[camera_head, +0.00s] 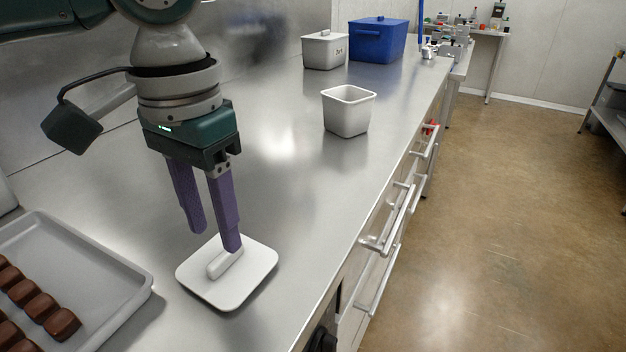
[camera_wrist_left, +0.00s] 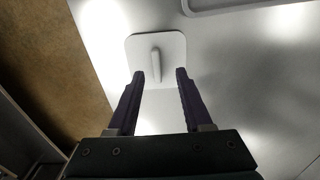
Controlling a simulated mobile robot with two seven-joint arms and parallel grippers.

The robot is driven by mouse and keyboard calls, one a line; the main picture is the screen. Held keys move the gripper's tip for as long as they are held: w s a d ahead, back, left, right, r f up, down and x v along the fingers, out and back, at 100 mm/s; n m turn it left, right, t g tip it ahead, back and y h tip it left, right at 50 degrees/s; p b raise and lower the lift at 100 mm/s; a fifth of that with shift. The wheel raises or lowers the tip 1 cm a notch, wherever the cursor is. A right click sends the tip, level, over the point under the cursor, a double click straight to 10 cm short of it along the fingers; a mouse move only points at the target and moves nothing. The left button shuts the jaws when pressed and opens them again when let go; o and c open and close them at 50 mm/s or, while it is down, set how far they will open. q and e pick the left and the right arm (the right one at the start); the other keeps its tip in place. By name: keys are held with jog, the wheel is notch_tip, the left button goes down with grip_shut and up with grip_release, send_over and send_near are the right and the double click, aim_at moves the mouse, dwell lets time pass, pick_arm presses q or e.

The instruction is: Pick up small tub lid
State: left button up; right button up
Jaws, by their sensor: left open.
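The small tub lid (camera_head: 246,285) is a white, rounded square with a raised bar handle (camera_head: 224,262) on top. It lies flat on the steel counter, and it also shows in the left wrist view (camera_wrist_left: 174,44). My left gripper (camera_head: 214,240) is open and empty, pointing down over the lid. In the left wrist view its two purple fingers (camera_wrist_left: 159,75) stand on either side of the line of the handle, with a gap to each side. Whether the fingertips reach down to handle height is hard to tell. My right gripper is not in view.
A grey tray (camera_head: 120,272) with several brown chocolates lies at the left. An open white tub (camera_head: 347,112) stands farther back. A lidded white tub (camera_head: 324,50) and a blue lidded box (camera_head: 378,40) stand at the far end. The counter (camera_head: 310,215) right of the lid is clear.

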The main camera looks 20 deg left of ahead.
aim_at(227, 262)
pick_arm(q)
jog(key=f, duration=0.4)
jog(key=shift+d+b, duration=0.25)
jog(key=shift+b, duration=0.05)
grip_shut()
